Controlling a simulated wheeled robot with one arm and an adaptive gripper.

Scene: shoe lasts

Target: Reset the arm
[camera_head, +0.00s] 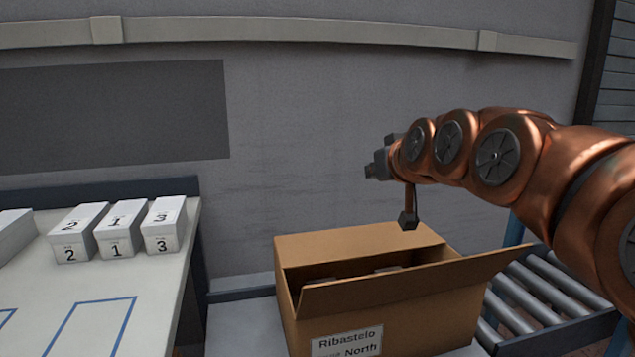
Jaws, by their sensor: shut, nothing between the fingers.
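My copper-coloured arm reaches in from the right edge and is held up in the air. My gripper (373,168) is the small dark grey end of the arm, pointing left, above and behind an open cardboard box (400,310). It is shut and holds nothing. It touches neither the box nor the table. A small dark block on a short stem hangs below the wrist, over the box. The box has its flaps spread and a label reading "Ribastelo" and "North". Some pale things show inside it, mostly hidden by the front flap.
A white table (60,290) with blue outlines stands at the left. White boxes numbered 2 (78,235), 1 (120,230) and 3 (164,226) stand on it, with another cut off at the left edge. A roller conveyor (540,295) lies right of the cardboard box. A grey wall stands behind.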

